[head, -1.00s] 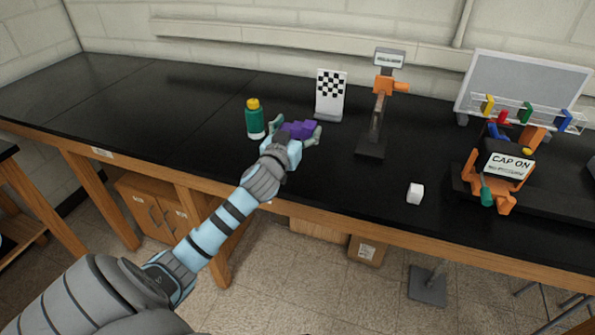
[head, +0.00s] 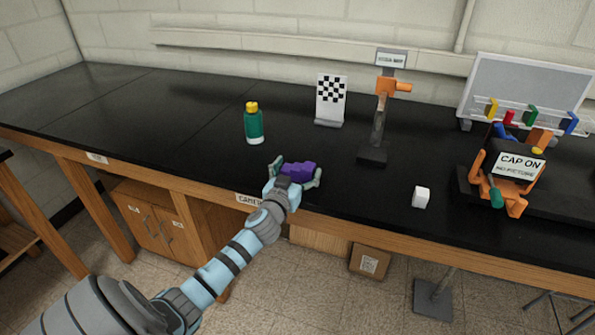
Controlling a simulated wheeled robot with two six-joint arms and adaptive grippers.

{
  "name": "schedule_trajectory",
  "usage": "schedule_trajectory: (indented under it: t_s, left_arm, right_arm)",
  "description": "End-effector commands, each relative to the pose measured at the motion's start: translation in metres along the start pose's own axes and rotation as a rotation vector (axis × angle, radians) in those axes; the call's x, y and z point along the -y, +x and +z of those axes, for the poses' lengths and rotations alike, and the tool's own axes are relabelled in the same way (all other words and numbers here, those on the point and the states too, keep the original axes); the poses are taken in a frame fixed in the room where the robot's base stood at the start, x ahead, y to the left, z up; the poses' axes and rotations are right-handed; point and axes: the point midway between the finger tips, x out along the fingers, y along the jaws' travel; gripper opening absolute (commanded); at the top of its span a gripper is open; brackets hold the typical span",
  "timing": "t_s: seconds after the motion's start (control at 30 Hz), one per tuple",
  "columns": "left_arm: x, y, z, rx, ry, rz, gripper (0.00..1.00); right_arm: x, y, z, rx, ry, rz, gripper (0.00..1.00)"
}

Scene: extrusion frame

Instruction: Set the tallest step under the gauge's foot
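The purple stepped block (head: 298,171) is between the fingers of my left gripper (head: 296,175), near the front edge of the black bench. The fingers are shut on its sides. Its lower side is partly hidden, and I cannot tell whether it touches the bench top. The gauge (head: 385,88) stands to the right and farther back, with an orange head, a small display and a dark post on a black base (head: 373,155). Its foot is too small to make out clearly. My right gripper is not in view.
A green bottle with a yellow cap (head: 254,123) and a checkered board (head: 330,99) stand behind. An orange device with a "CAP ON" sign (head: 519,165) is farther right. The bench between block and gauge is clear.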

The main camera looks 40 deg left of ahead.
Motion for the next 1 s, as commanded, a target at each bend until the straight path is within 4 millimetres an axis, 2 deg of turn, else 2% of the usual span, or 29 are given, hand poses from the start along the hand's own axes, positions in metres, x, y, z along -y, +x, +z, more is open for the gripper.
schedule_trajectory:
  t_s: [0.47, 0.57, 1.0]
  left_arm:
    - [0.000, -0.004, 0.000, 0.000, 0.001, 0.000, 0.94]
    - [0.000, -0.019, 0.001, 0.000, 0.003, 0.001, 0.94]
    - [-0.005, -0.127, 0.001, 0.001, 0.002, 0.001, 0.94]
  right_arm:
    - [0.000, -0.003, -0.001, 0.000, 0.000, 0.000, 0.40]
    - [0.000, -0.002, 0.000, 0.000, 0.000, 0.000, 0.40]
    - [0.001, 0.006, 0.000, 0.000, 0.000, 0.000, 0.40]
